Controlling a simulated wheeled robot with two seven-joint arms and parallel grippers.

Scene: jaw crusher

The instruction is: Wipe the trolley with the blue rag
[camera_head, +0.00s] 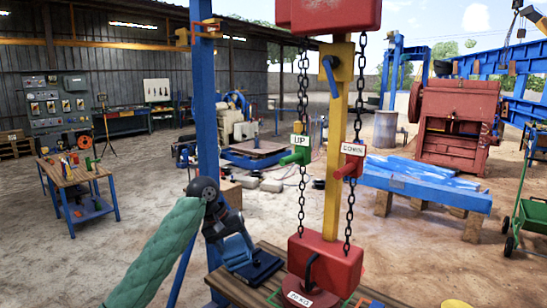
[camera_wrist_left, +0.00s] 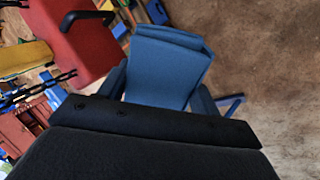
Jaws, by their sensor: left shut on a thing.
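The blue rag (camera_wrist_left: 168,65) is a folded blue cloth between the fingers of my left gripper (camera_wrist_left: 160,90) in the left wrist view. In the head view my left gripper (camera_head: 238,252) is shut on the rag, above the left end of the wooden bench top, left of a red block. I cannot tell whether the rag touches the bench. A green wheeled trolley (camera_head: 530,215) stands on the ground at the right edge, partly cut off and well away from the rag. My right gripper is not in view.
A red block (camera_head: 325,262) with chains and a yellow post stands beside my left gripper on the wooden bench (camera_head: 232,290). A blue post (camera_head: 203,110) rises behind my arm. A blue-topped stand (camera_head: 425,190) and red crusher (camera_head: 456,125) lie right.

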